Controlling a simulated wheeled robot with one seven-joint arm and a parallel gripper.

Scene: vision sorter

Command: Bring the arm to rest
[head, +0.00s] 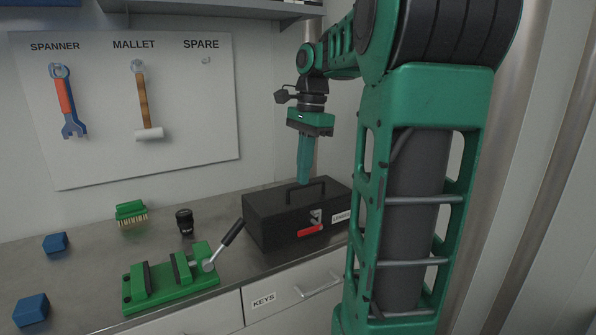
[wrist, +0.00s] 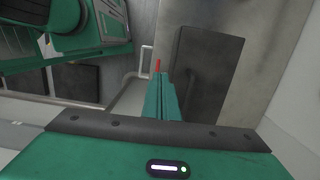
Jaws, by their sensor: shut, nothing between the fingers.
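My gripper (head: 304,172) points down in the head view, above the black toolbox and close to its handle. Its teal fingers are shut together with nothing between them. In the wrist view the closed fingers (wrist: 159,78) show at the centre, beside the dark toolbox lid (wrist: 205,75). My green arm reaches across from the right side of the head view. I cannot tell the exact gap between the fingertips and the toolbox.
The closed black toolbox (head: 275,222) stands on the grey worktop (head: 85,250). A green vise (head: 170,283), a brush (head: 131,212), a black cylinder (head: 185,221) and two blue blocks (head: 31,310) stand left. A tool board (head: 190,110) hangs behind; the KEYS drawer (head: 285,296) is below.

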